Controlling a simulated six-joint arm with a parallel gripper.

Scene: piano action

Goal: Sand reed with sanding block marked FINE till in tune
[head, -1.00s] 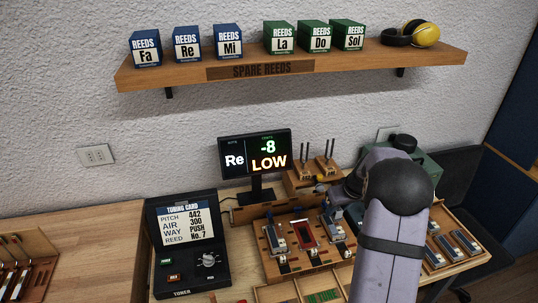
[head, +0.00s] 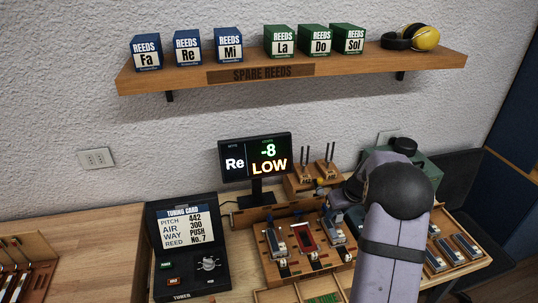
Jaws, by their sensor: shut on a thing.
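The tuner screen (head: 255,157) shows Re, -8 and LOW. A wooden reed bench (head: 280,270) below it carries several metal reed pieces. The middle one is a reed in a red frame (head: 306,236). My gripper (head: 333,212) is low over the back right of this bench, mostly hidden by my own arm. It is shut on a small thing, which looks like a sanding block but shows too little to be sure. I cannot read a FINE mark or tell whether the held thing touches a reed.
A tuner box (head: 183,275) with a tuning card (head: 186,225) reading 442, 300, PUSH, No. 7 stands left of the bench. More metal pieces lie in a tray (head: 470,270) at right. Above, a shelf (head: 350,72) holds reed boxes and yellow earmuffs (head: 424,38).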

